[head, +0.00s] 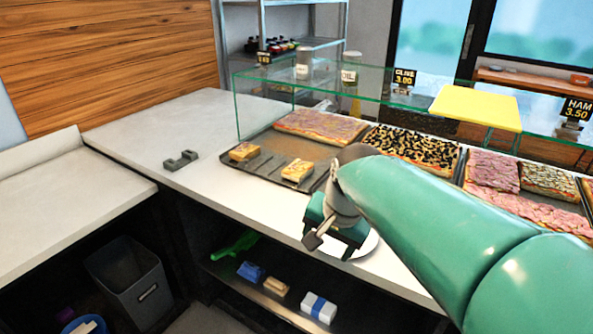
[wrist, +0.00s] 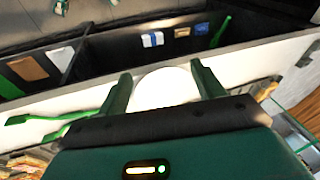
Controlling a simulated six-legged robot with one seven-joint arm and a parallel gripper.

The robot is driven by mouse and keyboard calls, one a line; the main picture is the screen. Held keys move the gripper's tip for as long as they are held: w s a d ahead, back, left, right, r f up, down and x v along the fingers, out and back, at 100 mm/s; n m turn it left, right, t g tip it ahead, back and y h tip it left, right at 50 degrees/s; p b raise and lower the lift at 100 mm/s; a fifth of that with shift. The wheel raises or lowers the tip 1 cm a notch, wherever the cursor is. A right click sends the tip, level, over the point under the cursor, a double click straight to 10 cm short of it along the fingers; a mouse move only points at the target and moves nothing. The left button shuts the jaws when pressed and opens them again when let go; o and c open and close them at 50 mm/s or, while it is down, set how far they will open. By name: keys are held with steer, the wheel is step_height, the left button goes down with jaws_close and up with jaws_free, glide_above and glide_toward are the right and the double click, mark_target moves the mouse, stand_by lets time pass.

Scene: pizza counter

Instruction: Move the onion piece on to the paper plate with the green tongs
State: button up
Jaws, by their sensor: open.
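The paper plate shows as a white round (wrist: 166,88) on the counter between my fingers in the wrist view. In the head view only its edge (head: 369,246) shows past my gripper. My gripper (head: 325,228) is open and empty above the plate, its green fingers (wrist: 163,88) apart. The green tongs (wrist: 35,118) lie on the counter left of the plate in the wrist view; my arm and gripper hide them in the head view. Two topped pieces, one at the left (head: 243,152) and one at the right (head: 297,171), lie on a dark tray; I cannot tell which is onion.
The dark tray (head: 262,168) also holds a large pizza slab (head: 321,126). A glass guard (head: 300,98) stands over the food. A grey holder (head: 180,160) sits on the clear left counter. A lower shelf holds a green tool (head: 235,246) and several small items.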

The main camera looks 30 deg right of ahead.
steer(key=s+d+f+m+g, duration=0.1)
steer(key=s+d+m, duration=0.3)
steer(key=d, duration=0.5)
steer(key=s+d+f+m+g, duration=0.2)
steer(key=s+d+m, duration=0.2)
steer(key=d+m, duration=0.5)
steer(key=s+d+f+m+g, duration=0.1)
steer(key=s+d+m, duration=0.3)
steer(key=d, duration=0.6)
steer(key=shift+d+f+m, duration=0.2)
steer(key=shift+f+m, duration=0.1)
steer(key=shift+m, duration=0.9)
steer(key=shift+s+d+f, duration=0.1)
steer(key=shift+s+f, duration=0.1)
steer(key=shift+f, duration=2.1)
steer(key=shift+s+d+f, duration=0.1)
steer(key=shift+s+f, duration=0.1)
steer(key=shift+f, duration=2.05)
steer(key=c, duration=0.7)
